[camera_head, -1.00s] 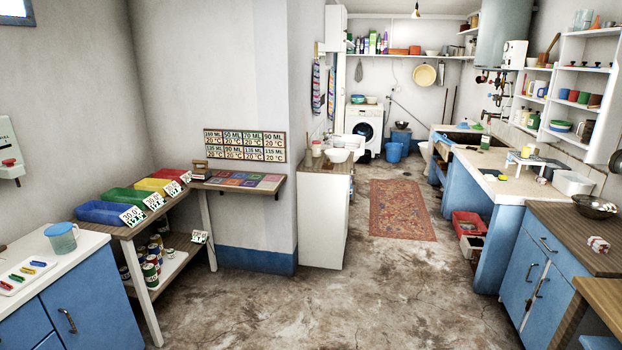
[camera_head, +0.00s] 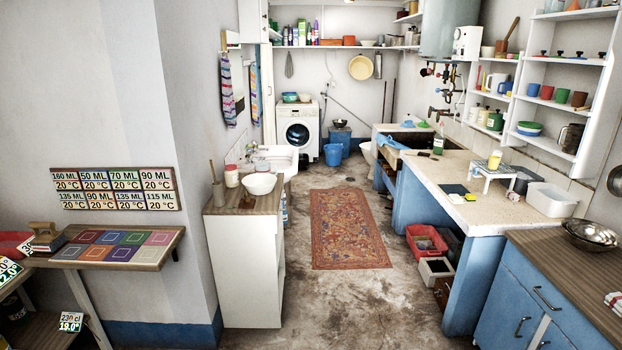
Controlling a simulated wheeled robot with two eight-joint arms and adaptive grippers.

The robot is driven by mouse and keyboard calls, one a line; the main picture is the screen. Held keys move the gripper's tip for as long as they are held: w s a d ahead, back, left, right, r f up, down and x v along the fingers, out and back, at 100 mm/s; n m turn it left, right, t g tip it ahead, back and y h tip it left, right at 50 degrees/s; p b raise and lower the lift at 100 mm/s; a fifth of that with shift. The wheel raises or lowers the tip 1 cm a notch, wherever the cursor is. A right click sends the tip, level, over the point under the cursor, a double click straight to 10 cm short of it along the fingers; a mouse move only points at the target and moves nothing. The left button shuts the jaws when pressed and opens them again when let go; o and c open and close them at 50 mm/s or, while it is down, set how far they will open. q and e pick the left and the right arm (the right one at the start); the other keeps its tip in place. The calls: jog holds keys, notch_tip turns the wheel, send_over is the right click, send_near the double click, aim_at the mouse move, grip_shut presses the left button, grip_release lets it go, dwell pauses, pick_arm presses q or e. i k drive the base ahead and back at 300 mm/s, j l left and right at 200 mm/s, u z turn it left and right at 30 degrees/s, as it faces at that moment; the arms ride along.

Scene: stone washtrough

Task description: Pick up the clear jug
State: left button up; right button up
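A greyish jug with a handle (camera_head: 572,138) stands on the lowest level of the white wall shelf at the right. It looks see-through, but it is small and I cannot be sure that it is the clear jug. Neither of my grippers is in view.
A long worktop with a stone sink (camera_head: 480,190) runs along the right, bearing a small white stand (camera_head: 497,170) and a white tub (camera_head: 546,200). A blue cabinet (camera_head: 520,300) is at the near right. A white cabinet (camera_head: 245,265) stands left of the red rug (camera_head: 348,230). Floor between is free.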

aim_at(267, 172)
jog(key=i+u, duration=0.15)
jog(key=i, duration=0.35)
jog(key=i+l+u, duration=0.15)
jog(key=i, duration=0.35)
jog(key=i+l+u, duration=0.15)
jog(key=i, duration=0.35)
jog(key=i+l+u, duration=0.15)
jog(key=i, duration=0.35)
jog(key=l, duration=0.1)
